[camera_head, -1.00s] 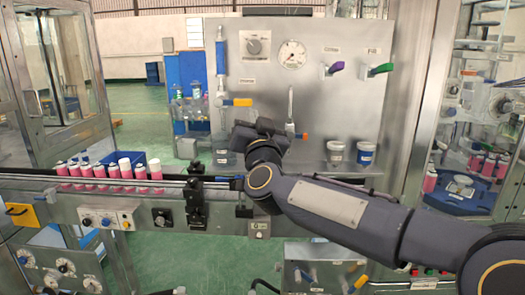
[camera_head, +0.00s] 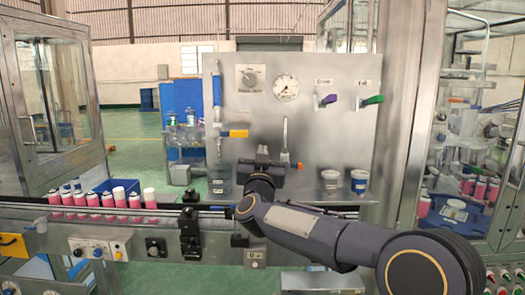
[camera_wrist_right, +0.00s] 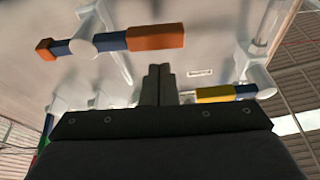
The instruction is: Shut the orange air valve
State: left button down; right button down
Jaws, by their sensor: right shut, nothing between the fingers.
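The orange air valve shows in the head view as a small orange tip (camera_head: 299,166) low on the steel panel; the rest is behind my right gripper. In the right wrist view its handle has a large orange end (camera_wrist_right: 156,37), a blue part, a pale hub and a small orange end. It lies crosswise to its pipe. My right gripper (camera_head: 262,155) is in front of the panel beside this valve. In the wrist view its fingers (camera_wrist_right: 158,84) are shut and empty, with the orange handle beyond their tips. I cannot tell whether they touch it. My left gripper is out of view.
A yellow-handled valve (camera_head: 235,133) is left of my gripper and also shows in the wrist view (camera_wrist_right: 214,94). Purple (camera_head: 328,99) and green (camera_head: 372,100) handles are at upper right. Two small tubs (camera_head: 330,180) stand at lower right. A conveyor with pink cans (camera_head: 95,200) runs left.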

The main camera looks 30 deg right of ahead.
jog(key=shift+a+f, duration=0.1)
jog(key=shift+f, duration=0.8)
jog(key=shift+f, duration=0.1)
jog(key=shift+a+f+n+y+b, duration=0.15)
jog(key=shift+f+n+y+b, duration=0.25)
jog(key=shift+f+n, duration=0.5)
jog(key=shift+r, duration=0.1)
